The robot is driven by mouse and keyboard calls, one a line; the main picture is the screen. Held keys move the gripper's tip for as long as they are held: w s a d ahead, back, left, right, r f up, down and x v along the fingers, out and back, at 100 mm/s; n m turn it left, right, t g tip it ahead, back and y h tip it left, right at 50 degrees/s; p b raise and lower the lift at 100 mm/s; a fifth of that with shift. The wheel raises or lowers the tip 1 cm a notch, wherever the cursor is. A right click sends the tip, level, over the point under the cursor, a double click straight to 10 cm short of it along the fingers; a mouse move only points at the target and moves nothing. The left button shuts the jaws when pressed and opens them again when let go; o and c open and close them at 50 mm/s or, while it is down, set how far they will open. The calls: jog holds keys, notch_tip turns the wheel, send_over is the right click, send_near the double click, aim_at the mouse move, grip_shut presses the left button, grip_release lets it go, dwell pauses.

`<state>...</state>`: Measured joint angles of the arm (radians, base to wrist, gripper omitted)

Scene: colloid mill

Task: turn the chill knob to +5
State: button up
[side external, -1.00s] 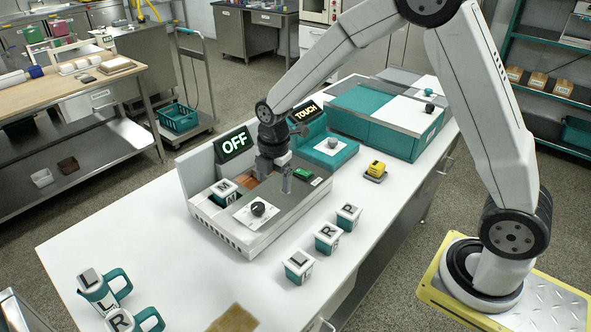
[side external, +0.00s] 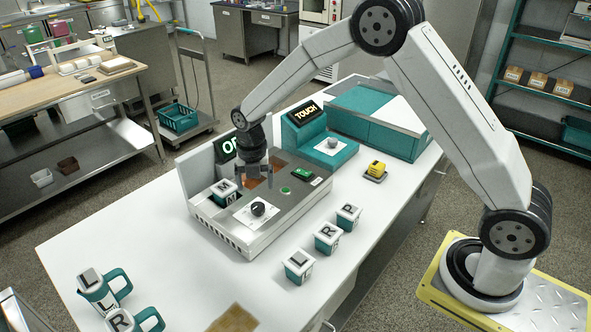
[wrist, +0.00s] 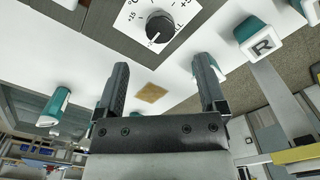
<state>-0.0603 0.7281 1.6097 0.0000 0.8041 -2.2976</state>
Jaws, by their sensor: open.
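The black chill knob (side external: 258,208) sits on a white dial plate on the front of the grey mill. In the wrist view the knob (wrist: 160,27) is near the top, with +15 and +5 marks on its dial. A white mark on the knob points down and slightly left there, away from the +5 at upper right. My gripper (side external: 253,178) is above the mill, behind the knob and apart from it. In the wrist view my gripper (wrist: 163,66) has its two fingers spread with nothing between them.
A lettered block (side external: 224,190) stands in the mill left of the knob. The screen (side external: 228,147) is partly hidden by my arm. A green button (side external: 285,190) is to the right. Several lettered blocks (side external: 327,237) stand in front.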

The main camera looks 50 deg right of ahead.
aim_at(258, 206)
jog(key=shift+f, duration=3.6)
grip_shut()
